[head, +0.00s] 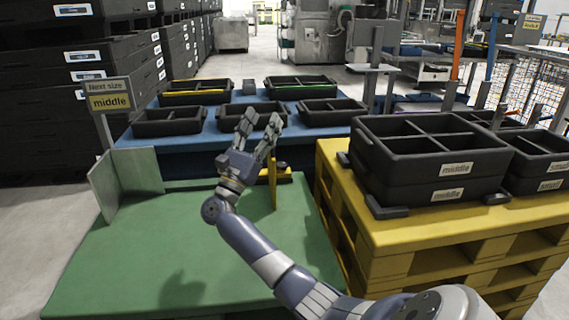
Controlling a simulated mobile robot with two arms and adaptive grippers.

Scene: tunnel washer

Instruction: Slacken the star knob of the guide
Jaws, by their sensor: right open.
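The yellow guide (273,192) stands upright at the back edge of the green table (190,260). A small dark part beside its plate, likely the star knob (282,165), is partly hidden by the guide and my gripper. My right gripper (259,124) is open and empty, with its two fingers pointing up and away, above and just left of the guide. It seems apart from the knob. My left gripper is not in view.
A grey upright plate (124,183) stands at the table's left. A sign (108,94) reads "Next size middle". Several black divided trays stand on a blue table (215,130) behind. Stacked black "middle" crates (440,165) sit on yellow pallets (440,235) at right. The green table's front is clear.

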